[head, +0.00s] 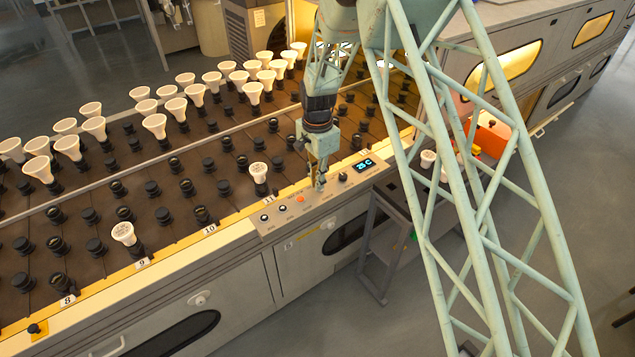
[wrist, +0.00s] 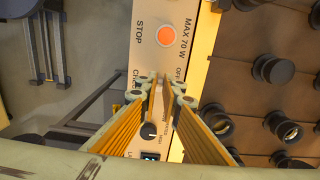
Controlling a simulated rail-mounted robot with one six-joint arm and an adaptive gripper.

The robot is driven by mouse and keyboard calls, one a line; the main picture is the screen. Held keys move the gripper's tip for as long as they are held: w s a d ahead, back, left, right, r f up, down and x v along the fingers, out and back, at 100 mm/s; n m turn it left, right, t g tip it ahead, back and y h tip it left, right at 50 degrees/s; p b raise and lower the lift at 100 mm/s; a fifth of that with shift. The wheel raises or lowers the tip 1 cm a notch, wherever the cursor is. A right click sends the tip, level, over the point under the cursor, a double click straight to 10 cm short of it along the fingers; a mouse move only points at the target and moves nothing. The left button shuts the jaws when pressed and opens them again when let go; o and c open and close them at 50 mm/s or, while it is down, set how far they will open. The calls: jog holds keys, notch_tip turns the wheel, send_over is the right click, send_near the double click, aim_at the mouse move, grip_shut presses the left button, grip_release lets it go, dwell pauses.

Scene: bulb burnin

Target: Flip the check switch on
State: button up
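The control panel (head: 275,215) lies along the near edge of the bulb rack. In the wrist view, the bare panel (wrist: 150,12) shows STOP and MAX 70 W lettering. My gripper (head: 320,186) points down at the panel, between the orange stop button (head: 301,199) and a black knob (head: 342,177). In the wrist view my gripper (wrist: 159,80) has its fingertips close together, with a narrow gap, beside partly covered CHECK and OFF lettering. The check switch itself is hidden by the fingers; I cannot tell whether they touch it. The stop button (wrist: 166,36) and knob (wrist: 149,131) also show there.
A lit display (head: 364,165) reads about 25 C at the panel's right end. White bulbs, such as one near label 11 (head: 258,172), stand in the rack among several black sockets. A grey stand (head: 375,285) is below, and an orange box (head: 490,135) stands to the right.

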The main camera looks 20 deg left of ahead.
aim_at(328, 186)
jog(key=shift+w+d+r+g+p, duration=0.1)
jog(key=shift+w+g+p, duration=0.05)
jog(key=shift+g+p, duration=0.2)
grip_shut()
jog(key=shift+w+d+g+y+p, duration=0.2)
jog(key=shift+g+y+p, duration=0.2)
jog(key=shift+g+y, duration=0.05)
jog(key=shift+w+d+g+y+p, duration=0.15)
jog(key=shift+w+g+y+p, duration=0.05)
jog(key=shift+g+y+p, duration=0.2)
jog(key=shift+w+d+g+y+p, duration=0.2)
jog(key=shift+w+g+y, duration=0.1)
jog(key=shift+g+y, duration=0.35)
jog(key=shift+w+d+g+y+p, duration=0.25)
jog(key=shift+g+y, duration=0.25)
jog(key=shift+g, duration=0.25)
jog(key=shift+w+d+f+g+y+b, duration=0.15)
jog(key=shift+w+f+g+y+b, duration=0.15)
jog(key=shift+g+y, duration=0.3)
jog(key=shift+w+d+f+g+y+b, duration=0.15)
jog(key=shift+w+f+g+y+b, duration=0.2)
jog(key=shift+g, duration=0.45)
jog(key=shift+d+g+y+b, duration=0.15)
jog(key=shift+g+y+b, duration=0.3)
jog(key=shift+g, duration=0.15)
jog(key=shift+w+g+y, duration=0.1)
jog(key=shift+g+y, duration=0.2)
jog(key=o, duration=0.7)
grip_release()
jog(key=shift+c, duration=0.2)
